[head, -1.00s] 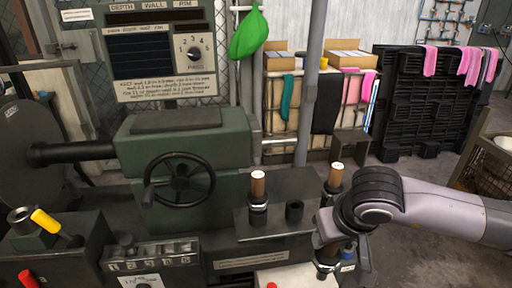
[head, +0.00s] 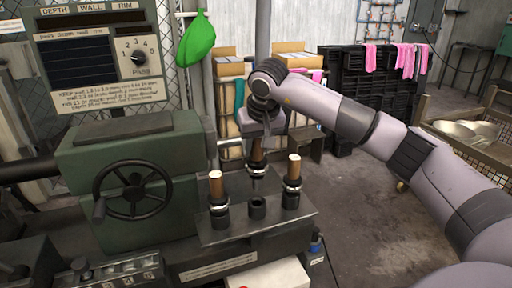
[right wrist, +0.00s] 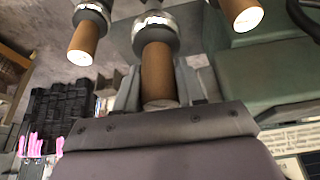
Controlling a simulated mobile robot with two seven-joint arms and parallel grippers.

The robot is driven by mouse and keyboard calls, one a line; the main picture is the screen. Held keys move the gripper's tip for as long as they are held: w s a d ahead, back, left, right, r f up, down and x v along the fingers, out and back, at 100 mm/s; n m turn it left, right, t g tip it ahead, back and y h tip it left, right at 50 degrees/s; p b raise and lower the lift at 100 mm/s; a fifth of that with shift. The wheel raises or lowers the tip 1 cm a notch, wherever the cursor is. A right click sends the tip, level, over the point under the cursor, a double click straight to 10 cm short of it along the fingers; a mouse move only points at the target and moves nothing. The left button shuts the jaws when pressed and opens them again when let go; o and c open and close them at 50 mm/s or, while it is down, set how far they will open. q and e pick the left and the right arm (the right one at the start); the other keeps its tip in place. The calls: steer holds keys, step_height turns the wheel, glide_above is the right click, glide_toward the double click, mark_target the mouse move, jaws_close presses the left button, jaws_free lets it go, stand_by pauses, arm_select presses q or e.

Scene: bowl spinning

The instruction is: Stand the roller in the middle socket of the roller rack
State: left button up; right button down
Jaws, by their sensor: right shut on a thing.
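My right gripper (head: 257,138) is shut on a brown roller (head: 257,150) with a dark and metal collar. It holds the roller upright, its lower tip just above or behind the middle socket (head: 257,208) of the roller rack (head: 222,238); I cannot tell the exact alignment. The held roller (right wrist: 168,75) fills the centre of the right wrist view, its handle end at the gripper. One roller (head: 216,188) stands in the rack's left socket and another (head: 293,176) in the right. The middle socket's dark opening shows empty. My left gripper is out of view.
The two standing rollers flank the middle socket closely. A green machine with a black handwheel (head: 133,193) is to the left of the rack.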

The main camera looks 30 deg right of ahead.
mark_target(256, 163)
steer(key=shift+f+b, duration=2.3)
steer(key=shift+f, duration=1.2)
steer(key=shift+b, duration=0.3)
steer(key=shift+f, duration=0.15)
steer(key=shift+f, duration=0.3)
steer(key=c, duration=0.6)
jaws_free()
steer(key=shift+f, duration=0.1)
